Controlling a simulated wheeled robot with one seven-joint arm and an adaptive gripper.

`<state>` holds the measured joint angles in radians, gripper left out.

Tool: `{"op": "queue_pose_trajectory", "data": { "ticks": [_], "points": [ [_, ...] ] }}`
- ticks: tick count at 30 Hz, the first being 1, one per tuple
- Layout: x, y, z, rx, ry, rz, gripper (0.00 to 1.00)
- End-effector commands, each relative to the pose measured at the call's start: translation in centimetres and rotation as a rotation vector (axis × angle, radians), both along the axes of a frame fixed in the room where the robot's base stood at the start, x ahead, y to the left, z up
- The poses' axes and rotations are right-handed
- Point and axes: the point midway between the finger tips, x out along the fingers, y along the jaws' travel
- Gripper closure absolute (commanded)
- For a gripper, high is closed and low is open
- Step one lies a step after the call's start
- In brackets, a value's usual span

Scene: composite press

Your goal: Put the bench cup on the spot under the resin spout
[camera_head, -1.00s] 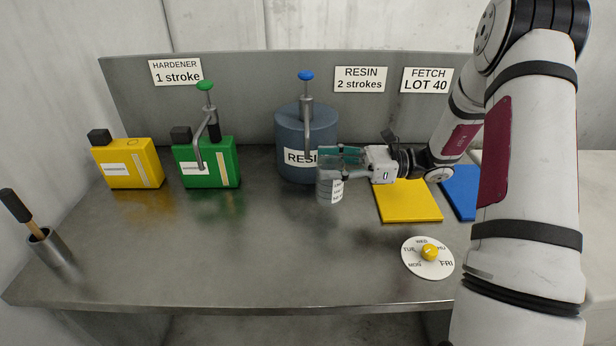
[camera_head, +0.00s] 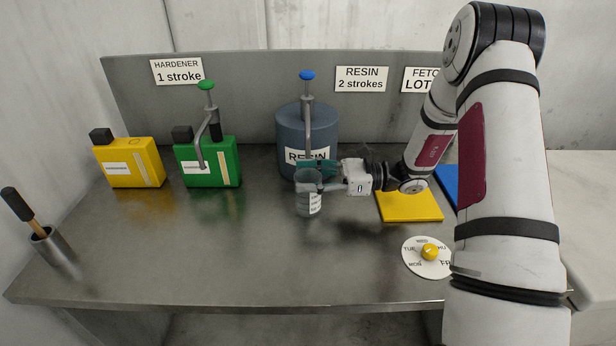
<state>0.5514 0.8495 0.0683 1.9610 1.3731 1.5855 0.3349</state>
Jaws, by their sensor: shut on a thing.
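The bench cup (camera_head: 308,201), clear grey with a white printed label, is upright in front of the resin drum. My gripper (camera_head: 318,178) is shut on it from the right, around its upper part. The resin drum (camera_head: 290,125) is blue-grey with a blue-topped pump (camera_head: 307,76). Its spout (camera_head: 308,160) comes down just behind or above the cup's mouth. I cannot tell whether the cup touches the bench. The spot under the spout is hidden by the cup and gripper.
A green can (camera_head: 222,165) with a pump and a yellow can (camera_head: 128,170) stand to the left. Right are a yellow mat (camera_head: 410,208), a blue mat (camera_head: 447,183) and a day dial (camera_head: 429,253). The front middle of the steel bench (camera_head: 200,260) is clear.

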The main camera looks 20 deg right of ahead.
Motion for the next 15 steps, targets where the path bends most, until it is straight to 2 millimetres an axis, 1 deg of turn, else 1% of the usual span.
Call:
{"op": "queue_pose_trajectory", "data": {
  "ticks": [3,4,6,15],
  "points": [
    [0.02,-0.01,-0.38,0.000,0.001,0.000,0.76],
    [0.00,-0.01,-0.31,0.000,0.001,0.000,0.43],
    [-0.01,-0.01,-0.28,0.000,0.001,0.000,0.30],
    [-0.01,-0.01,-0.21,0.000,0.000,0.000,0.30]
  ]
}}
